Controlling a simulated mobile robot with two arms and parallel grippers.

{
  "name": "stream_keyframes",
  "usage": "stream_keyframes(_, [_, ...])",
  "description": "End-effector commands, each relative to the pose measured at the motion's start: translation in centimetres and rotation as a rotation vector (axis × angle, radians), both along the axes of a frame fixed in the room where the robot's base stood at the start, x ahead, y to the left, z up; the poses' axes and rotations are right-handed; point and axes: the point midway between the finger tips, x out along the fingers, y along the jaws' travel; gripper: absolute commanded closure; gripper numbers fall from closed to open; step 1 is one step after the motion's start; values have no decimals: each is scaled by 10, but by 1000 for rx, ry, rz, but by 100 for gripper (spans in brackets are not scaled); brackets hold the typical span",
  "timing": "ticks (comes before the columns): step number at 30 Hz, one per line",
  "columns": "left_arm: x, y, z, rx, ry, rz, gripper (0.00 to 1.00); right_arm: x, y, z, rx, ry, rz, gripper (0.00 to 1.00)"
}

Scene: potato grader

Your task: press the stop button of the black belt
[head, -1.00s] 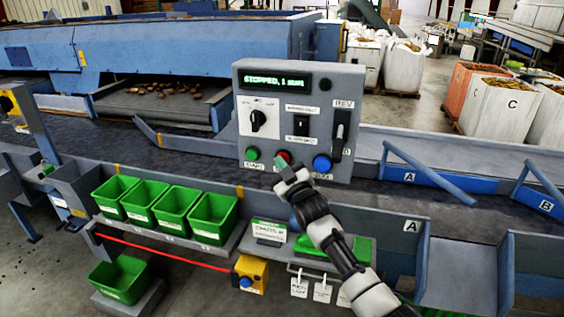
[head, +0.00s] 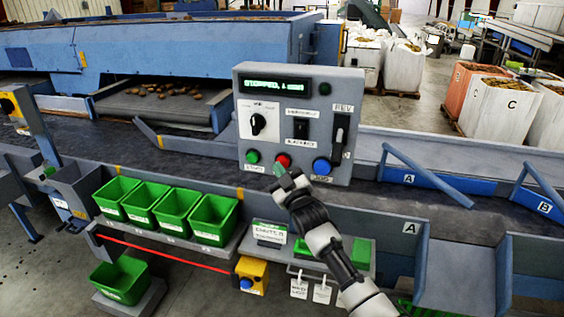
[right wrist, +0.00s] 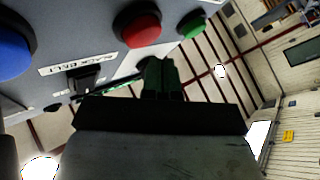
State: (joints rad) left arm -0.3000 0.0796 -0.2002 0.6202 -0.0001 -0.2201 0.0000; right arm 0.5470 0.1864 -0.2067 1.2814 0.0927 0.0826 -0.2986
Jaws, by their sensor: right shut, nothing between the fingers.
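The grey control panel (head: 344,88) stands above the black belt (head: 90,137). Its display reads "STOPPED" with further text. The red button (head: 283,160) sits between the green button (head: 253,156) and the blue button (head: 321,166). My right gripper (head: 279,170) is shut and empty, just below and in front of the red button. In the right wrist view the red button (right wrist: 137,24) is close ahead of the dark fingertips (right wrist: 159,68), with a small gap seeming to show. The blue button (right wrist: 10,50) and green button (right wrist: 191,24) flank it. My left gripper is not in view.
Green bins (head: 165,207) stand on a shelf at the left. A yellow box with a blue button (head: 252,274) hangs below the front rail. The panel also carries a selector knob (head: 258,123) and a lever (head: 340,131). Potatoes lie on the belt behind.

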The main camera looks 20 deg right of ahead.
Motion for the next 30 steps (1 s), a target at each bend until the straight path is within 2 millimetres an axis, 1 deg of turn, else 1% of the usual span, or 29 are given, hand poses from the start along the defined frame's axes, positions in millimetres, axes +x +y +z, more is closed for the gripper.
stream_keyframes(5, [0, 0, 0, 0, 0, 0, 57, 0, 0, 0, 1, 0, 0, 100])
stream_keyframes(8, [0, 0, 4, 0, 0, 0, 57, -3, 3, 1, 2, 2, 1, 100])
stream_keyframes(15, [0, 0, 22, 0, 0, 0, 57, -23, 16, 2, 2, 3, 1, 100])
stream_keyframes(21, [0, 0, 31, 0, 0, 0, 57, -38, 26, 1, 3, 1, 0, 100])
stream_keyframes(24, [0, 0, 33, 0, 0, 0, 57, -41, 28, 0, 2, 1, 0, 100])
stream_keyframes(30, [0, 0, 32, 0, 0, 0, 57, -41, 28, -1, 0, 0, 0, 100])
